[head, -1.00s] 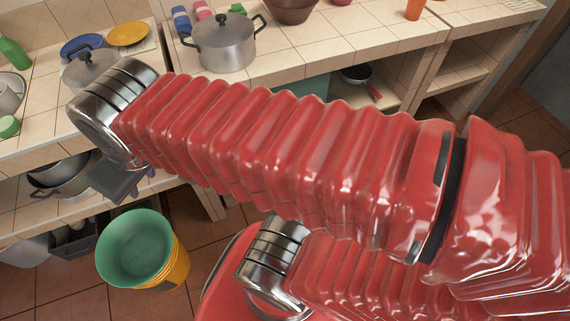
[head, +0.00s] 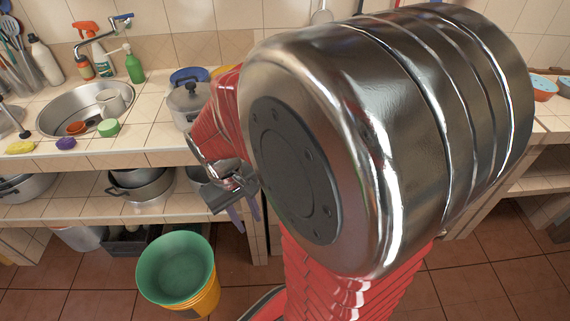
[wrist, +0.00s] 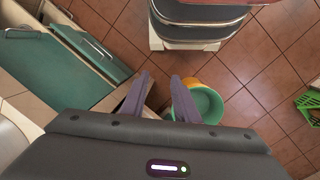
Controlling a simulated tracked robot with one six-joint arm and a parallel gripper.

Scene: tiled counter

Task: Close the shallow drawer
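Green cabinet fronts with metal handles show at the left of the wrist view. One is a wide green panel (wrist: 50,72); beside it is a narrower green front (wrist: 92,46) that juts out. I cannot tell for certain which belongs to the shallow drawer or how far it stands out. No drawer shows in the head view, where my arm hides much of the counter. My gripper (wrist: 160,77) is empty, its two fingers apart, above the floor to the right of the fronts. In the head view my gripper (head: 243,211) is near the lower shelf's edge.
A green bucket (head: 176,268) stands on the floor below my gripper and also shows beyond the fingers in the wrist view (wrist: 208,105). Pots (head: 140,186) sit on the lower shelf, and a sink (head: 85,108) is in the counter. A green crate (wrist: 308,104) lies at far right.

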